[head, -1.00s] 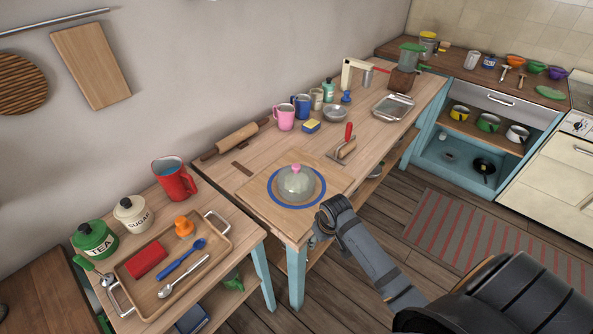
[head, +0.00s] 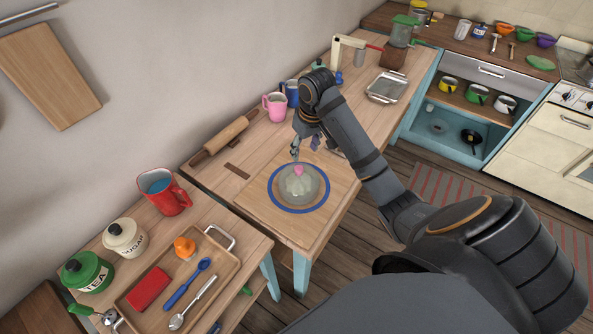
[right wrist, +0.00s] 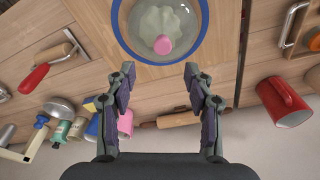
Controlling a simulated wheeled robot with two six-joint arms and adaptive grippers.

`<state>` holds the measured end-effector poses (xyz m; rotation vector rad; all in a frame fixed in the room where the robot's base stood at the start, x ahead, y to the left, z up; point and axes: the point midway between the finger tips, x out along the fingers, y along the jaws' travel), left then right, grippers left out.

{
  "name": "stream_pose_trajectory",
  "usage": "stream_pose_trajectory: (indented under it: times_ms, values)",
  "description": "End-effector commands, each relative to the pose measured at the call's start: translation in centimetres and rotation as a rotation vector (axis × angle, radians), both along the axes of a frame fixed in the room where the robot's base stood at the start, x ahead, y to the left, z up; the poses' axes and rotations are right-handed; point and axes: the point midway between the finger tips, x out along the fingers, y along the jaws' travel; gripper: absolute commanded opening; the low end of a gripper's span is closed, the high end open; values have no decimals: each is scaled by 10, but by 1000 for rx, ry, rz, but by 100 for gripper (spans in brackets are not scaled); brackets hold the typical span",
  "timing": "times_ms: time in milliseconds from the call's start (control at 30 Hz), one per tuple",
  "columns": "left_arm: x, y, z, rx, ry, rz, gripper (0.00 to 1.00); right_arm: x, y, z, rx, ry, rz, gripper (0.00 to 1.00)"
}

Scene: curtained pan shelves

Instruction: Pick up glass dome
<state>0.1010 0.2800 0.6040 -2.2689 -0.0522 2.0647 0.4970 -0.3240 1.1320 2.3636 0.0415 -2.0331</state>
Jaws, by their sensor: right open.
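The glass dome (head: 299,186) is a clear cover with a pink knob. It sits on a blue-rimmed plate (head: 281,204) on a wooden board at the near end of the long table. Something pale green shows through the glass. My right gripper (head: 306,150) is above and just behind the dome in the head view, pointing down. In the right wrist view the open, empty fingers (right wrist: 159,75) are apart, with the dome (right wrist: 158,22) and its pink knob ahead between them. My left gripper is in neither view.
A rolling pin (head: 222,138), pink mug (head: 275,105) and blue mug stand behind the dome. On the left are a red jug (head: 165,191) and a wooden tray (head: 228,258) with utensils.

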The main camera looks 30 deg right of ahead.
Motion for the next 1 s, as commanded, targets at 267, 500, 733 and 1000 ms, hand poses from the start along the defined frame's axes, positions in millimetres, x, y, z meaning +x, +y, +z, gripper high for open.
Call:
stream_pose_trajectory:
  times_ms: [267,500,733,1000]
  values:
    - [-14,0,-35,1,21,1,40,7,1,-47,2,0,0,53]
    - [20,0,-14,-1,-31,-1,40,11,5,-60,4,4,0,53]
    - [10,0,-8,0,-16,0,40,18,6,-93,1,0,-1,53]
    - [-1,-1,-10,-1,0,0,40,18,6,-96,0,-1,0,48]
